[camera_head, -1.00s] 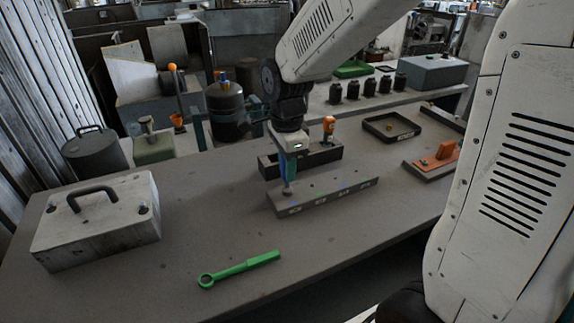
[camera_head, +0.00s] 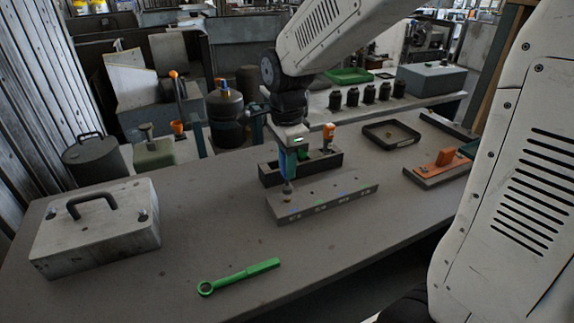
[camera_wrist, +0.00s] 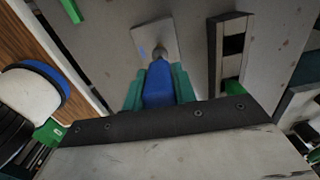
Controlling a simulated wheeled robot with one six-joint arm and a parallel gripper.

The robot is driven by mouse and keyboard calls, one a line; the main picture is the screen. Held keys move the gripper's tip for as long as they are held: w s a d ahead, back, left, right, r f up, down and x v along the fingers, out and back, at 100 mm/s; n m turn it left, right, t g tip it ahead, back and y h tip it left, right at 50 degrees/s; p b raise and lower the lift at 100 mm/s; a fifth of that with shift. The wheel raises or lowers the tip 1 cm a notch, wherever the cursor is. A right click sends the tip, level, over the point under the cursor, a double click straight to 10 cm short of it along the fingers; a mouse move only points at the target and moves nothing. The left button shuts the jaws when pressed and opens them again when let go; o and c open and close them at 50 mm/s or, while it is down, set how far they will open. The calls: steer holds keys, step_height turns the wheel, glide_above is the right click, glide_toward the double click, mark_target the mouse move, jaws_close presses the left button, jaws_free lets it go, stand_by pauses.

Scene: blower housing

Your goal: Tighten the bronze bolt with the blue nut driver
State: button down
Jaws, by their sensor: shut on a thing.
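My gripper (camera_head: 288,168) is shut on the blue nut driver (camera_wrist: 158,86), with one teal finger on each side of it in the wrist view. The driver points down and its grey socket end is over the left end of the grey block (camera_head: 335,197). A small brassy spot (camera_head: 288,198), which may be the bronze bolt, shows just under the socket. The socket hides most of it, and I cannot tell whether they touch. The block also shows in the wrist view (camera_wrist: 144,38).
A dark rack (camera_head: 270,176) behind the block holds an orange-topped tool (camera_head: 329,132). A green ring wrench (camera_head: 238,277) lies in front. A grey case (camera_head: 95,235) stands at left, a black tray (camera_head: 391,133) and an orange fixture (camera_head: 440,165) at right.

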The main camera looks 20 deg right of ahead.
steer(key=shift+r, duration=2.5)
